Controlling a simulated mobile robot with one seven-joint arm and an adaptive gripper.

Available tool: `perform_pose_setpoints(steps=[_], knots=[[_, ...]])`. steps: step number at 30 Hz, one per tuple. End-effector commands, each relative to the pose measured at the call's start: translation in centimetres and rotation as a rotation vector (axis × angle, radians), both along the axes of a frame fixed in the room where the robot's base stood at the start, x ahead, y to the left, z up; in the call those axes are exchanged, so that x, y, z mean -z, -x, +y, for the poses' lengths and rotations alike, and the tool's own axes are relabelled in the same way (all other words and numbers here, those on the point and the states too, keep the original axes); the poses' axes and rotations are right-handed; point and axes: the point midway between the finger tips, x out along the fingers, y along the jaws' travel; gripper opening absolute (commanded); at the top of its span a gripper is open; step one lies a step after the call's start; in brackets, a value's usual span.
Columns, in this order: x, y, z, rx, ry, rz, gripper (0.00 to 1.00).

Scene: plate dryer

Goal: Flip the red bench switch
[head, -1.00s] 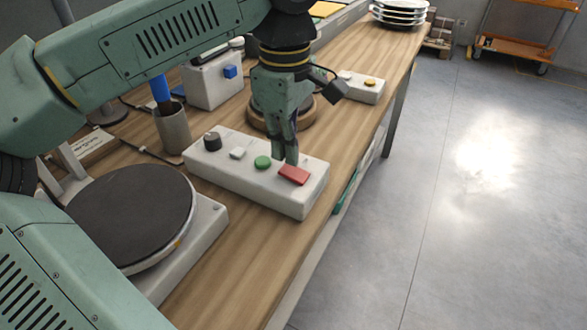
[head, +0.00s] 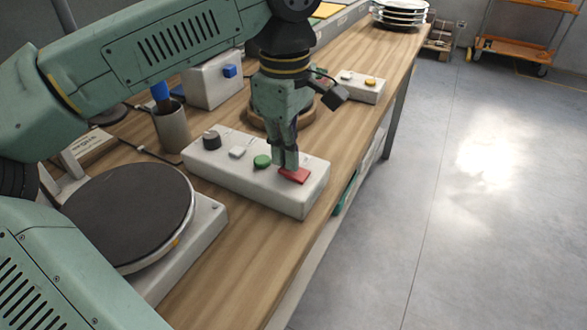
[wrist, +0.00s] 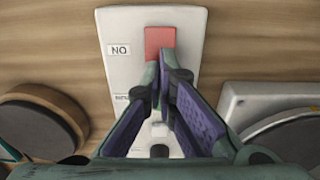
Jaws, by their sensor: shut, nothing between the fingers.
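The red bench switch (head: 294,175) sits at the near right end of a white control box (head: 235,181) on the wooden bench. It also shows in the wrist view (wrist: 160,40), just beyond my fingertips. My gripper (head: 287,168) is shut and empty, pointing down at the switch. Its fingertips meet the far left edge of the switch in the head view, and they look to be touching it or very close. In the wrist view the fingers (wrist: 160,68) cover the middle of the box. A green button (head: 262,161), a white switch and a black knob share the box.
A round dark plate on a white base (head: 205,232) stands at the near left. A grey cup (head: 172,128) and a white box with a blue button (head: 211,84) are behind. Bare bench lies in front.

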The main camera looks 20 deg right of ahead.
Motion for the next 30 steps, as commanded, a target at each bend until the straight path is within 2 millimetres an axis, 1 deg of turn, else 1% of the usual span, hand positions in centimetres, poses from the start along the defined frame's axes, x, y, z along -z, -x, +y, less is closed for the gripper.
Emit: perform_pose_setpoints(steps=[19,23,30], knots=[[1.0,0.0,0.0,0.0,0.0,0.0,0.0],[0.8,0.0,0.0,0.0,-0.001,0.001,0.0],[-1.1,0.0,0.0,0.001,0.0,0.0,0.0]])
